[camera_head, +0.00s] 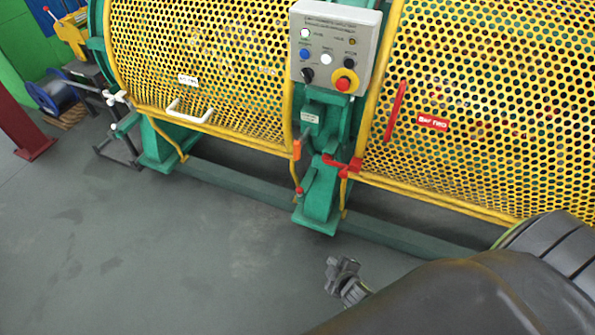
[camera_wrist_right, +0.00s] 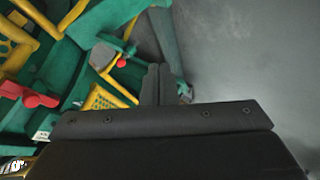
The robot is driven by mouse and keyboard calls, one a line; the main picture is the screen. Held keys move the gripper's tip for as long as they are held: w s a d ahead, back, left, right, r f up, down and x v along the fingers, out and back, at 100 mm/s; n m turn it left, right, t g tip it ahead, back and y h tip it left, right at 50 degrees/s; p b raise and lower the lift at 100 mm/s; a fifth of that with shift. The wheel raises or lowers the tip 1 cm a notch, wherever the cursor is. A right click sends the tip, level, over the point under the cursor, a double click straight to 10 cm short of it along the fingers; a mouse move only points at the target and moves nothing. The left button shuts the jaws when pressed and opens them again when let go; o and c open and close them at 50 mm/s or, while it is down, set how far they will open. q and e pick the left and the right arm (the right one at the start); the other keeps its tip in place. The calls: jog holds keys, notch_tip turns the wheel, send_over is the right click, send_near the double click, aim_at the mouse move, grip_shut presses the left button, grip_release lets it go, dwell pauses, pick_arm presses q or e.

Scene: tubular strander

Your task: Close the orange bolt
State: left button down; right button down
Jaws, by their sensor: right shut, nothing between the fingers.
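The orange bolt (camera_head: 297,149) is a small orange piece on the green post between the two yellow mesh guards, below the control box in the head view. My right gripper (camera_head: 342,268) is shut and empty. It is over the grey floor, in front of and below the post, apart from the bolt. In the right wrist view its dark fingers (camera_wrist_right: 154,84) are together, with green and yellow machine parts to their left. I cannot clearly pick out the bolt in that view. My left gripper is not in view.
A grey control box (camera_head: 334,45) with a red stop button sits above the post. A red latch (camera_head: 343,163) is right of the bolt. Yellow mesh guards (camera_head: 200,60) stand on both sides. A green rail (camera_head: 240,190) runs along the floor. The front floor is clear.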

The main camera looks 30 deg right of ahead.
aim_at(303, 143)
jog(key=w+a+r+n+t+b, duration=0.2)
jog(key=w+r+n+t+b, duration=0.15)
jog(key=w+r, duration=0.45)
jog(key=w+a+r+n+t+b, duration=0.1)
jog(key=w+r+n+t+b, duration=0.3)
jog(key=r, duration=0.9)
jog(key=w+d+n, duration=0.1)
jog(key=w+d, duration=0.2)
jog(key=w, duration=1)
jog(key=shift+d+t+y+p, duration=0.3)
jog(key=shift+d+t+p, duration=0.05)
jog(key=w+d+b, duration=0.1)
jog(key=w+d, duration=0.2)
jog(key=d, duration=0.1)
jog(key=shift+w+d+r+b, duration=0.2)
jog(key=shift+w+b, duration=0.15)
